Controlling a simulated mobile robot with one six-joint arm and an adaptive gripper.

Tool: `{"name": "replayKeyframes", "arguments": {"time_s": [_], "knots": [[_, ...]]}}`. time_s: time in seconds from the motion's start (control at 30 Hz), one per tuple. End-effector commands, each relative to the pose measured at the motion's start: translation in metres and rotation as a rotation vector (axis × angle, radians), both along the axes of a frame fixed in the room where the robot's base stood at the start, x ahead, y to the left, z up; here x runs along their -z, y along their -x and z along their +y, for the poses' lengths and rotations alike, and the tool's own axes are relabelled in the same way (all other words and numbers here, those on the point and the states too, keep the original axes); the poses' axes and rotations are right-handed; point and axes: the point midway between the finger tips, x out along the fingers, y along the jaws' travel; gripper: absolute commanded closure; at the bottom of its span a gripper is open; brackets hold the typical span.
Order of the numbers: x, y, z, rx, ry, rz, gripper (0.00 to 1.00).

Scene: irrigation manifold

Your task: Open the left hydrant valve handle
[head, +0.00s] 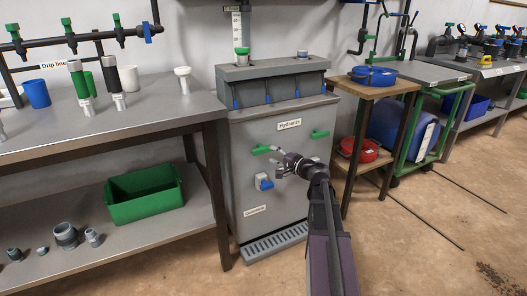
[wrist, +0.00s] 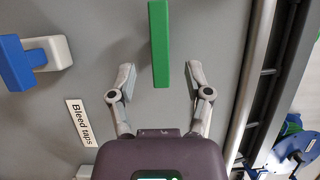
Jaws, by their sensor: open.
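The left hydrant valve handle is a green bar (head: 262,150) on the front of the grey hydrant cabinet (head: 240,200). A second green handle (head: 320,134) sits to its right. My gripper (head: 278,162) is at the left handle, its fingers spread. In the wrist view a green handle (wrist: 159,45) lies between the fingers of my open gripper (wrist: 160,82), one fingertip on each side. I see gaps between the bar and both fingertips. How deep it sits between them is hard to tell. The handle's pivot is not clearly visible.
Below the left handle is a blue and white bleed tap (head: 264,182), also in the wrist view (wrist: 35,58) beside the "Bleed taps" label (wrist: 82,122). A workbench (head: 150,110) stands left of the cabinet. A wooden stand (head: 375,88) stands right, with open floor in front.

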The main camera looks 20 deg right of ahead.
Motion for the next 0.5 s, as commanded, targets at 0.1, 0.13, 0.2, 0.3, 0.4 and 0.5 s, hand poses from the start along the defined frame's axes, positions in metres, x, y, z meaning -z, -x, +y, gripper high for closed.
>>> {"name": "replayKeyframes", "arguments": {"time_s": [0.1,0.13,0.2,0.3,0.4,0.5], "knots": [[0.0,-0.019,0.007,-0.001,0.0,0.0,0.36],[0.0,-0.022,0.009,-0.002,0.0,0.0,0.36],[0.0,-0.03,0.012,-0.001,0.0,0.0,0.36],[0.0,-0.039,0.016,0.0,0.0,0.0,0.36],[0.0,-0.044,0.02,-0.001,0.0,0.0,0.36],[0.0,-0.047,0.021,0.0,0.0,0.0,0.36]]}}
